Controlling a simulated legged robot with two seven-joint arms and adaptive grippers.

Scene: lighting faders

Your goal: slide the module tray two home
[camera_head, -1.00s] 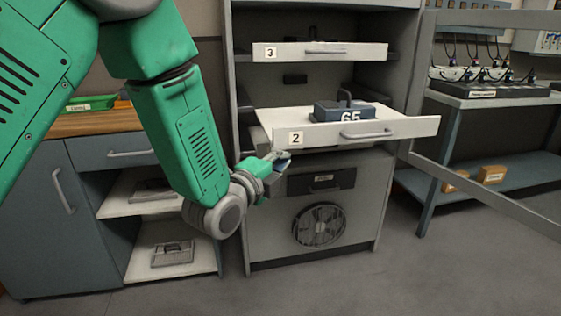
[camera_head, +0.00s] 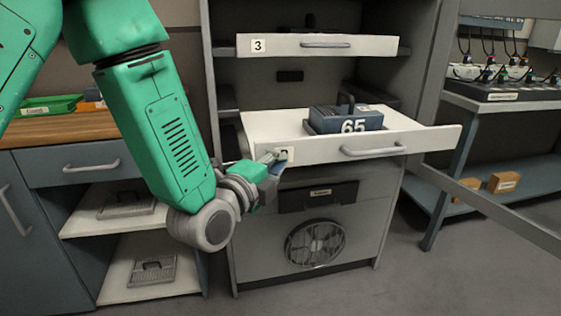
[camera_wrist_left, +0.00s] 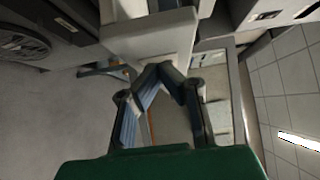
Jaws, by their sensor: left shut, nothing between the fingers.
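Module tray two (camera_head: 345,148) is a white tray pulled out of the grey cabinet, with a bar handle (camera_head: 373,150) on its front. It carries a dark blue module marked 65 (camera_head: 345,118). My left gripper (camera_head: 275,157) is at the left end of the tray's front panel and covers part of its number label. In the left wrist view, the fingertips of my left gripper (camera_wrist_left: 160,68) meet with nothing between them, close to a pale panel (camera_wrist_left: 150,40) that looks like the tray front. I cannot tell whether they touch it. My right gripper is out of view.
Tray three (camera_head: 330,45) sits above in the cabinet (camera_head: 222,175). A dark drawer (camera_head: 318,195) and a fan (camera_head: 314,243) are below tray two. A grey diagonal bar (camera_head: 490,207) crosses on the right, before a shelf with small boxes (camera_head: 503,182).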

